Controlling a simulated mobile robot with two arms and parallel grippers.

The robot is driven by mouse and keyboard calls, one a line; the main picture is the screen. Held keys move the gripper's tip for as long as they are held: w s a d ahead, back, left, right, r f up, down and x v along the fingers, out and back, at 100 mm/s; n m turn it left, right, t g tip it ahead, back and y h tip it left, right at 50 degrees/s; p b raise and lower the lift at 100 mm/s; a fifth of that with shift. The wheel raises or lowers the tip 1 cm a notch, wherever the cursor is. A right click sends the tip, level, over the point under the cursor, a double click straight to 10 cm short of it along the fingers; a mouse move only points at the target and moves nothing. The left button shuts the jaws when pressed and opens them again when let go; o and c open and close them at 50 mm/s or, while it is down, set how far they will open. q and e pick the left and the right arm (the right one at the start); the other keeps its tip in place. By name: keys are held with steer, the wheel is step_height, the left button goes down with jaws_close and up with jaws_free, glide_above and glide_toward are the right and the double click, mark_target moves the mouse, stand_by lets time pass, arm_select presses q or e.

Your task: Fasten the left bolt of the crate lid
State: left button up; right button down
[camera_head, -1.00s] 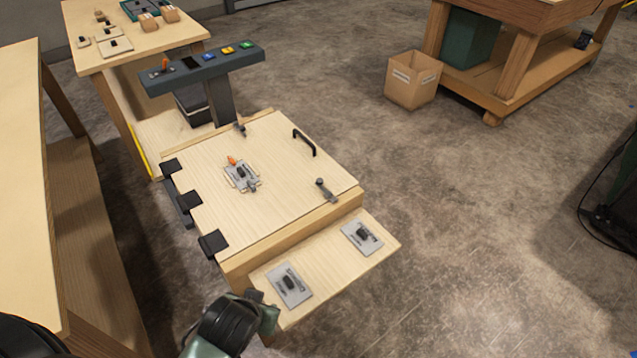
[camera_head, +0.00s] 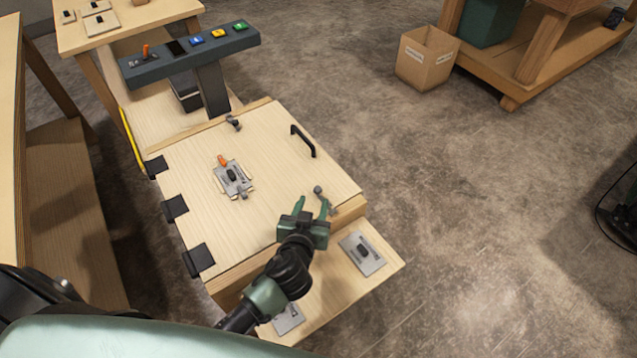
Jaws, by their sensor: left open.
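The crate lid (camera_head: 265,215) is a pale wooden panel, lying closed with black hinges along its left side and a black handle (camera_head: 303,141) at its right side. A small metal bolt (camera_head: 319,191) sits at the lid's near right edge, and a second one (camera_head: 233,122) at its far edge. My left gripper (camera_head: 312,208) is open and empty, just in front of the near bolt. One fingertip is close beside this bolt; I cannot tell whether they touch. The gripper and arm cover part of the lid's near edge. My right gripper is not in view.
A metal plate with an orange lever (camera_head: 222,160) sits mid-lid. A console bar (camera_head: 190,55) with coloured buttons stands behind. The front shelf carries switch plates (camera_head: 375,262), one partly hidden by my arm. A cardboard box (camera_head: 426,58) stands on the open floor at right.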

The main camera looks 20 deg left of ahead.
mark_target(318, 190)
arm_select(q)
steer(key=x, duration=0.3)
steer(key=shift+w+a+f, duration=0.15)
steer(key=shift+w, duration=0.2)
steer(key=shift+x, duration=1.1)
jaws_close()
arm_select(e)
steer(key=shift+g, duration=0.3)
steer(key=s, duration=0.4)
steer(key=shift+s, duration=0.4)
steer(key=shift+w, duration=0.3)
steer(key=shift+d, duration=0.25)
